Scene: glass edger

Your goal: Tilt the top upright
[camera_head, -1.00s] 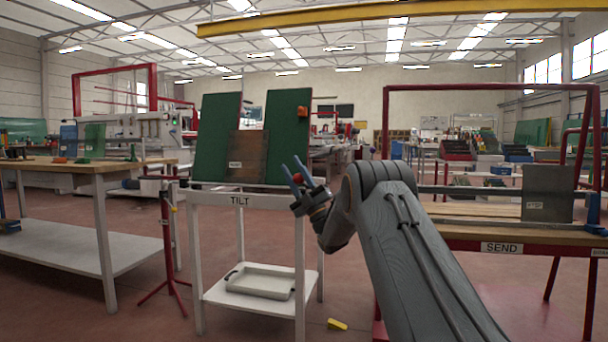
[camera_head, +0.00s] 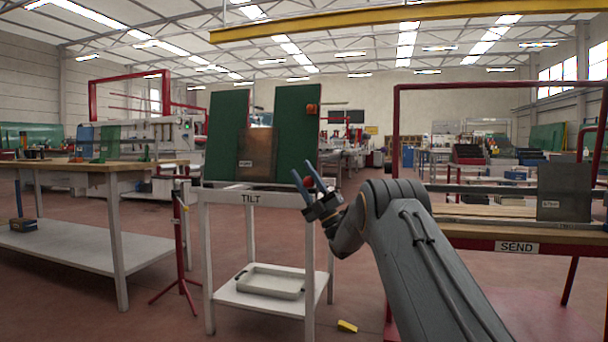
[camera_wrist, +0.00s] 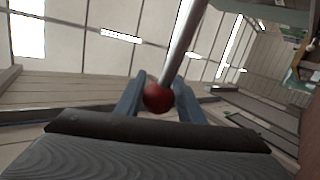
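The top of the stand labelled TILT stands steeply raised, with two green panels (camera_head: 292,135) and a brown-grey sheet (camera_head: 257,152) bearing a small label in front of them. My gripper (camera_head: 306,178) is just right of the stand's white frame (camera_head: 228,196), its two blue fingers apart. A red ball knob (camera_head: 308,183) shows between them. In the wrist view the red knob (camera_wrist: 158,97) sits on the end of a metal rod (camera_wrist: 183,45), with a finger on each side. I cannot tell whether the fingers touch it.
A white tray (camera_head: 272,281) lies on the stand's lower shelf. A yellow block (camera_head: 347,326) is on the floor. A red frame and table labelled SEND (camera_head: 516,246) stand at the right. A wooden workbench (camera_head: 90,166) stands at the left.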

